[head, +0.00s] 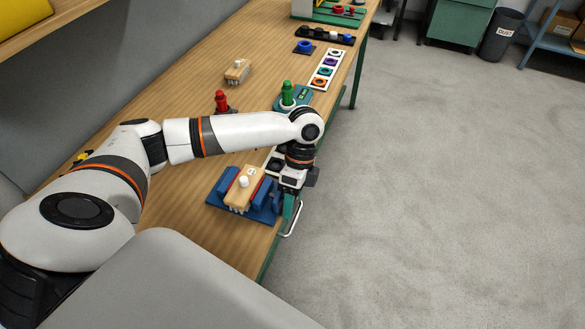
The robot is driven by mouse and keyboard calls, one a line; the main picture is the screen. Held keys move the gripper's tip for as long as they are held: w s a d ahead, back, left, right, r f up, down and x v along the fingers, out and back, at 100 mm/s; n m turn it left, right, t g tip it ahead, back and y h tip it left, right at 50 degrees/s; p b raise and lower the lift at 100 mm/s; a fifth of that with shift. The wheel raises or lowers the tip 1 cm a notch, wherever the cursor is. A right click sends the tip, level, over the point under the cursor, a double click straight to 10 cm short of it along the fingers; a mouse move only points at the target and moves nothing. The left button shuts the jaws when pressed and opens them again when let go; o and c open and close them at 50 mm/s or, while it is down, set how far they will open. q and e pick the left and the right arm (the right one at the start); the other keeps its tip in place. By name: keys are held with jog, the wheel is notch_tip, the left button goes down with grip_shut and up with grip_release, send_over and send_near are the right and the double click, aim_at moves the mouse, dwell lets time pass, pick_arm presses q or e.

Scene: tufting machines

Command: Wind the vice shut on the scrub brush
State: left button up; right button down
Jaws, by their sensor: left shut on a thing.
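The blue vice (262,190) sits near the front edge of the wooden bench, with a red strip along one jaw. The scrub brush (243,188), a wooden block with a white knob and pale bristles below, stands between the jaws. Any small gap between brush and jaws is too fine to tell. My left arm reaches across the bench, and my left gripper (288,205) points down at the right side of the vice, shut on the vice's handle. The gripper and wrist mostly hide the handle. My right gripper is not in view.
A second brush (237,71) stands farther back on the bench. A red-topped item (221,101) and a green-topped item (287,93) stand beyond my forearm. A white strip with coloured rings (326,69) lies near the edge. A pale bent bar (294,222) juts past the bench edge.

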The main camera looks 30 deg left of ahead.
pick_arm(q)
jog(key=shift+w+r+g+p, duration=0.15)
jog(key=shift+g+p, duration=0.45)
jog(key=shift+g, duration=0.3)
jog(key=shift+f+g+h+p, duration=0.2)
jog(key=shift+g+h+p, duration=0.45)
jog(key=shift+g, duration=1.15)
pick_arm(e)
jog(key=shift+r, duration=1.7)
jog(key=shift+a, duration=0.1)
pick_arm(q)
jog(key=o, duration=1)
jog(key=shift+c, duration=0.2)
jog(key=v, duration=1.2)
jog(key=shift+b, duration=0.4)
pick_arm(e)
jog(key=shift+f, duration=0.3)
pick_arm(q)
jog(key=shift+f, duration=0.1)
